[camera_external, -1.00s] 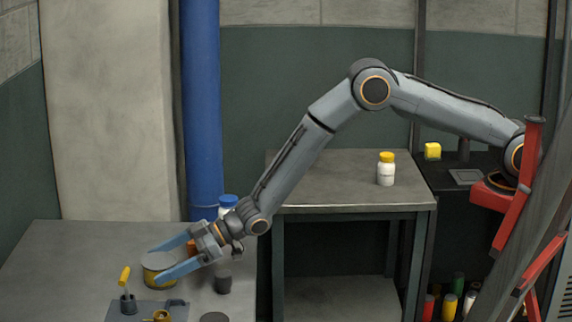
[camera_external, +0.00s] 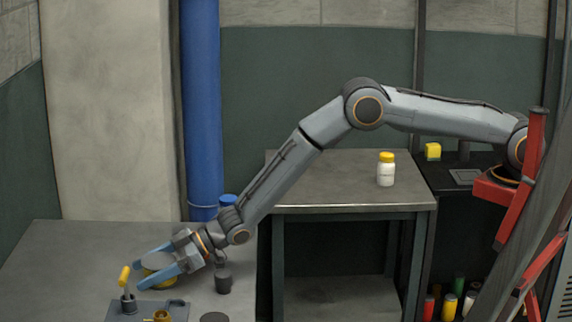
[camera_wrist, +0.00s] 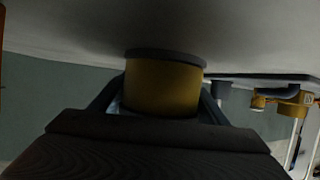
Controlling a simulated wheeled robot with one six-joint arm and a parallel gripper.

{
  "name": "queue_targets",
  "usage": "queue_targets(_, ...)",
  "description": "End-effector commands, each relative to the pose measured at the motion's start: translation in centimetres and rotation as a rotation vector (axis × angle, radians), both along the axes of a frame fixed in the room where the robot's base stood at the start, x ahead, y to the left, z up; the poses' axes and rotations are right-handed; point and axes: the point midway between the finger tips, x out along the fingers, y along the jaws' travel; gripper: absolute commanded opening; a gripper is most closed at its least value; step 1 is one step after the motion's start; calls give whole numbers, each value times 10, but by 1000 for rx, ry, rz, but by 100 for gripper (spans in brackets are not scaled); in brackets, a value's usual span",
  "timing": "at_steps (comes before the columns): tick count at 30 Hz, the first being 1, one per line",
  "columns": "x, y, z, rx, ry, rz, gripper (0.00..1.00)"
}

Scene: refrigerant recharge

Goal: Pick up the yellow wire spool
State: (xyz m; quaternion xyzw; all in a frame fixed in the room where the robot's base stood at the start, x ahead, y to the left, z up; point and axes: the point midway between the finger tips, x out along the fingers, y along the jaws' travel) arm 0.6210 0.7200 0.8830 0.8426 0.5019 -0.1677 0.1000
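The yellow wire spool (camera_external: 158,259) stands on the grey table at the lower left, with its grey top flange showing. My gripper (camera_external: 140,276) is low over the table, with one blue finger on each side of the spool. In the wrist view the spool (camera_wrist: 164,85) sits between the two fingers, its dark flange at the top of the picture. Small gaps seem to show between the fingers and the spool, so the gripper looks open around it. The near finger hides part of the spool in the outside view.
A yellow-handled tool (camera_external: 125,277) stands in a holder close to the fingertips. A grey plate with a brass fitting (camera_external: 161,316) lies in front. A yellow-capped white bottle (camera_external: 386,170) stands on the other table.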

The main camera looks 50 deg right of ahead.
Motion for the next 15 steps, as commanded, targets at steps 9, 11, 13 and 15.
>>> queue_targets(9, 1, 1, 2, 3, -1, 0, 30)
queue_targets(11, 1, 1, 2, 3, -1, 0, 30)
queue_targets(13, 1, 1, 4, 3, -3, 0, 30)
queue_targets(15, 1, 1, 7, 3, -3, 0, 30)
